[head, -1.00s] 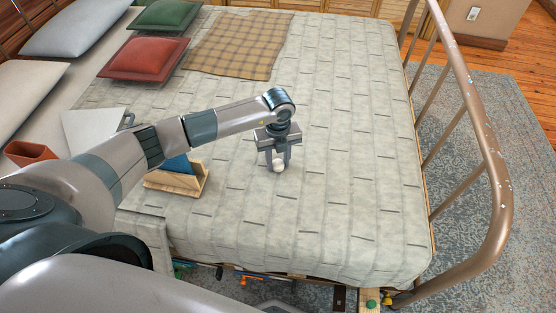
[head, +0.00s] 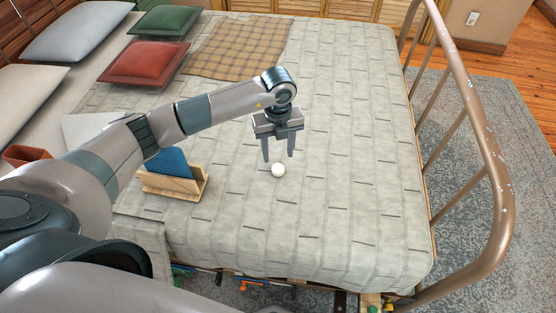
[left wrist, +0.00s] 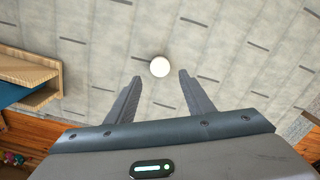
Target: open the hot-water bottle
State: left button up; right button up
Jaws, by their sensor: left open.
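A blue flat body, which looks like the hot-water bottle (head: 174,163), leans in a wooden stand (head: 188,189) on the bed. Its neck and opening cannot be made out. A small white round piece (head: 278,170), perhaps the stopper, lies on the quilt to the right of the stand. My left gripper (head: 278,158) is open and empty just above the white piece, fingers pointing down. In the left wrist view the white piece (left wrist: 160,67) shows between and beyond the fingertips, apart from them. The stand (left wrist: 30,78) is at the left there. My right gripper is not in view.
A white box-like object (head: 90,128) and a rust-coloured container (head: 26,153) are partly behind my left arm. Pillows, cushions and a checked blanket (head: 238,45) lie farther back. A metal bed rail (head: 485,150) stands at the right. The quilt's right half is clear.

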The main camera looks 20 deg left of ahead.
pick_arm(q)
notch_tip(320, 180, up, 5)
jog(key=shift+f, duration=0.1)
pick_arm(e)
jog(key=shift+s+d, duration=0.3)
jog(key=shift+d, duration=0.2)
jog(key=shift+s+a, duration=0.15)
